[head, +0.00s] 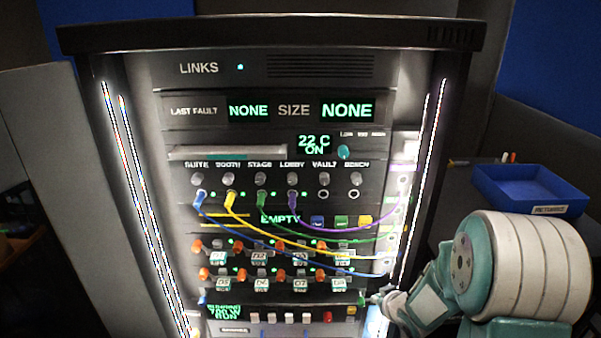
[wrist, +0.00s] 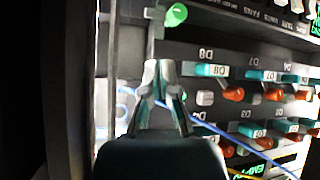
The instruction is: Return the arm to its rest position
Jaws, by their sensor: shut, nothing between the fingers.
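My gripper (head: 376,298) is at the lower right of the rack front (head: 275,150) in the head view, with my arm reaching in from the right. In the wrist view my gripper (wrist: 158,68) has its fingers drawn together with nothing between them. A green knob (wrist: 176,15) lies just beyond the fingertips in that view; I cannot tell whether they touch. The same green knob (head: 362,298) shows beside the fingertips in the head view. My arm is stretched toward the rack.
Blue, yellow, green and purple cables (head: 305,262) loop across the rack to its right side. Rows of orange knobs (head: 198,246) sit below the sockets. A blue tray (head: 530,188) stands on a dark surface at the right, behind my arm.

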